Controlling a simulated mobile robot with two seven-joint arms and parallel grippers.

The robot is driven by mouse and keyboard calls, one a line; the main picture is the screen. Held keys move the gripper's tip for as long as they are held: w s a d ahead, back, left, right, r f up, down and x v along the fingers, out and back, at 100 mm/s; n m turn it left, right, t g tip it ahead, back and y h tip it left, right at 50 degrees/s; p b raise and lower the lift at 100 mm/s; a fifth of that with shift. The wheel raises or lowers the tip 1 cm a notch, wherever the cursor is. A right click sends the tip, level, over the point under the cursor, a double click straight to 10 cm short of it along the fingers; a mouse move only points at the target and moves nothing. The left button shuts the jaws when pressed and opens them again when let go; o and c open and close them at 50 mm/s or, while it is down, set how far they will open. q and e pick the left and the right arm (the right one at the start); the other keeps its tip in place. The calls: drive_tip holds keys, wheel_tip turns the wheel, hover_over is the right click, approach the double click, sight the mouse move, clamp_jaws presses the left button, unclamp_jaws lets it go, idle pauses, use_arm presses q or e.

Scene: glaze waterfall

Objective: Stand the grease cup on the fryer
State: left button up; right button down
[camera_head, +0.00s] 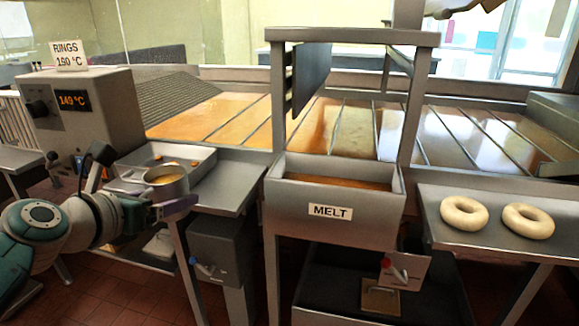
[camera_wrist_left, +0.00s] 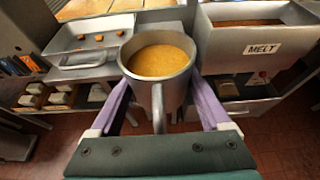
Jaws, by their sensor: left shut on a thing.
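My left gripper (camera_head: 172,204) is shut on a metal cup (camera_head: 165,182) of orange-yellow liquid, the grease cup. In the left wrist view the cup (camera_wrist_left: 158,88) is upright between the purple fingers, its handle (camera_wrist_left: 158,108) toward my palm. The grey box (camera_head: 85,112) reading 149 °C, under a sign (camera_head: 69,55) "RINGS 190 °C", appears to be the fryer's control unit. A shallow metal pan (camera_head: 205,158) with small orange pieces is beside it. The cup overlaps the pan's near edge in the head view; I cannot tell whether they touch. My right gripper is not in view.
A trough marked MELT (camera_head: 330,211) stands in the middle under a metal frame (camera_head: 350,38). A side table (camera_head: 500,223) at right bears two pale rings (camera_head: 464,212). The shelf (camera_head: 228,190) between pan and trough is bare. A wide sloped conveyor (camera_head: 345,130) lies behind.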

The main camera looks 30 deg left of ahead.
use_arm(q)
drive_tip(key=w, duration=0.1)
drive_tip(key=w+a+b, duration=0.1)
drive_tip(key=w+b, duration=0.1)
drive_tip(key=w, duration=0.1)
drive_tip(key=shift+w+a+f, duration=0.1)
drive_tip(key=shift+a+f, duration=0.05)
drive_tip(key=shift+f, duration=0.1)
idle(0.3)
